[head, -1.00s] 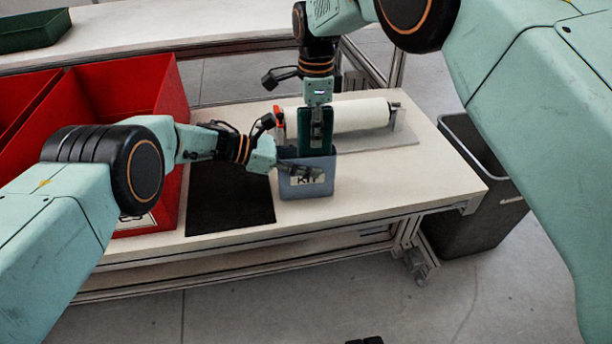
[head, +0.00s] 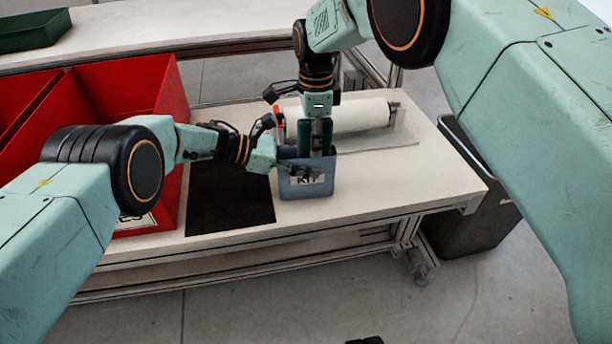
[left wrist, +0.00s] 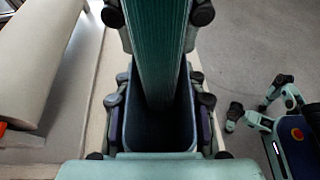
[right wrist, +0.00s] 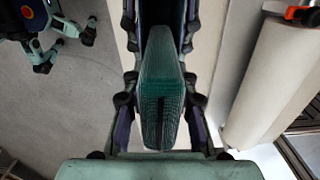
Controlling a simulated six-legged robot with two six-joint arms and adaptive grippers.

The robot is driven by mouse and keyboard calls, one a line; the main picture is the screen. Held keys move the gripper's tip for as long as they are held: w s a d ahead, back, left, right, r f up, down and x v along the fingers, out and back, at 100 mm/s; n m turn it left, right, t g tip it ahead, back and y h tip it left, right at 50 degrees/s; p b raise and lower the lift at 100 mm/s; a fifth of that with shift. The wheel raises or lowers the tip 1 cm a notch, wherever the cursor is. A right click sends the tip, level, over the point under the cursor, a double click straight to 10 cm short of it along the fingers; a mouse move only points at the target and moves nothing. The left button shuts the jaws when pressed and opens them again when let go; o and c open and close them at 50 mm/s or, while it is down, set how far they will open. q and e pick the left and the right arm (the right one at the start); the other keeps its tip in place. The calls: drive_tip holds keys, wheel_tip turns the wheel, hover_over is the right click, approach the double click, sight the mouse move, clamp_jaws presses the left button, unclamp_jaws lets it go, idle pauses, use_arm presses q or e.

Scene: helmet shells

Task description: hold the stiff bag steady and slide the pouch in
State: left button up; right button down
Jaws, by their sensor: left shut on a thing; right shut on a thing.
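The stiff bag (head: 309,189) is a grey-blue, open-topped holder marked KIT, upright on the table. My left gripper (head: 298,170) comes in from the left and is shut on the bag near its rim. The left wrist view shows the bag's dark open mouth (left wrist: 160,138) between the fingers. The dark green ribbed pouch (head: 329,139) stands upright with its lower part inside the bag's mouth. It also shows in the left wrist view (left wrist: 158,45) and the right wrist view (right wrist: 162,85). My right gripper (head: 317,142) is shut on the pouch from above. The pouch's lower end is hidden.
A black mat (head: 230,200) lies left of the bag. Red bins (head: 125,90) stand further left. A white roll on a holder (head: 350,114) lies just behind the bag. The table's right part (head: 410,180) is clear. A grey waste bin (head: 480,215) stands beyond the right edge.

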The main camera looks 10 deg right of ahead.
drive_tip(key=c, duration=1)
unclamp_jaws()
wheel_tip(320, 180, up, 12)
drive_tip(key=shift+r, duration=0.1)
use_arm(q)
drive_tip(key=o, duration=1.3)
drive_tip(key=shift+c, duration=0.2)
